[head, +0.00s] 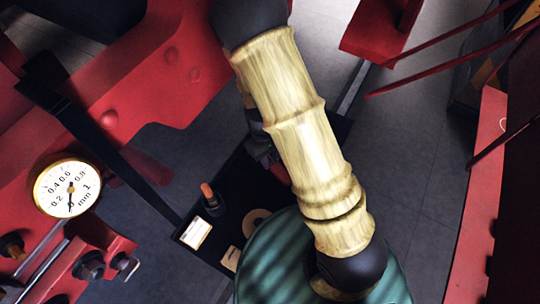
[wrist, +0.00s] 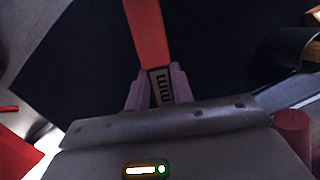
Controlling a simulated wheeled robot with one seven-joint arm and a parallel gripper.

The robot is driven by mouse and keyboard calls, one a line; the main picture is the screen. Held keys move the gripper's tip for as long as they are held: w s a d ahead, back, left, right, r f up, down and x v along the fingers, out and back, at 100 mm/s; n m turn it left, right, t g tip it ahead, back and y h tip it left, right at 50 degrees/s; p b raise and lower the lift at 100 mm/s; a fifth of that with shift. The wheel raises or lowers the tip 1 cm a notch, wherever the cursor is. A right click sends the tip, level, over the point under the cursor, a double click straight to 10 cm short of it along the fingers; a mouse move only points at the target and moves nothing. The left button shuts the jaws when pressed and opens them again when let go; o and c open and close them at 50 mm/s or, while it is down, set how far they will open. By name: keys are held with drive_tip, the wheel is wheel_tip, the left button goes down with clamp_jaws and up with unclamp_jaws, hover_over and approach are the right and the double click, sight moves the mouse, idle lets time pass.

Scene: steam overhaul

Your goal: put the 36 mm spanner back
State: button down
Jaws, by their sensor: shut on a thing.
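My gripper (wrist: 159,88) shows in the wrist view with its two pale pinkish fingers shut on a spanner (wrist: 148,32). The spanner has an orange handle that runs up and away out of the top of the picture. A small dark label on it between the fingers reads "mm"; the number is hidden, so I cannot confirm the size. The spanner's far end is out of view. In the head view my pale ribbed arm crosses the middle, and I cannot make out the gripper or the spanner there.
In the head view a dark board (head: 222,222) lies below, partly behind my arm. It bears an orange-topped item (head: 208,194), a white card (head: 197,234) and a tan disc (head: 257,216). Red machinery (head: 150,75) with a dial gauge (head: 68,188) stands left. Grey floor (head: 425,130) is open right.

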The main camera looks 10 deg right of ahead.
sight(271, 177)
drive_tip(key=shift+f, duration=0.2)
drive_tip(key=shift+w+a+b+x, duration=0.1)
drive_tip(key=shift+w+b+x, duration=0.1)
drive_tip(key=shift+b+x, duration=0.85)
drive_tip(key=shift+w+a+b+x, duration=0.1)
drive_tip(key=shift+w+b+x, duration=0.15)
drive_tip(key=shift+b+x, duration=0.75)
drive_tip(key=shift+w+a+b+x, duration=0.15)
drive_tip(key=shift+w+b+x, duration=0.05)
drive_tip(key=shift+b+x, duration=0.85)
drive_tip(key=shift+d+f, duration=0.1)
drive_tip(key=shift+f, duration=0.3)
drive_tip(key=shift+s+d+f+b, duration=0.1)
drive_tip(key=shift+s+f+b, duration=0.55)
drive_tip(key=shift+f+b, duration=0.3)
drive_tip(key=c, duration=1.3)
unclamp_jaws()
drive_tip(key=shift+w+r, duration=0.25)
drive_tip(key=shift+r, duration=0.2)
drive_tip(key=shift+o, duration=0.9)
drive_tip(key=v, duration=1.8)
drive_tip(key=shift+r, duration=0.25)
drive_tip(key=shift+d, duration=0.1)
drive_tip(key=shift+s, duration=0.1)
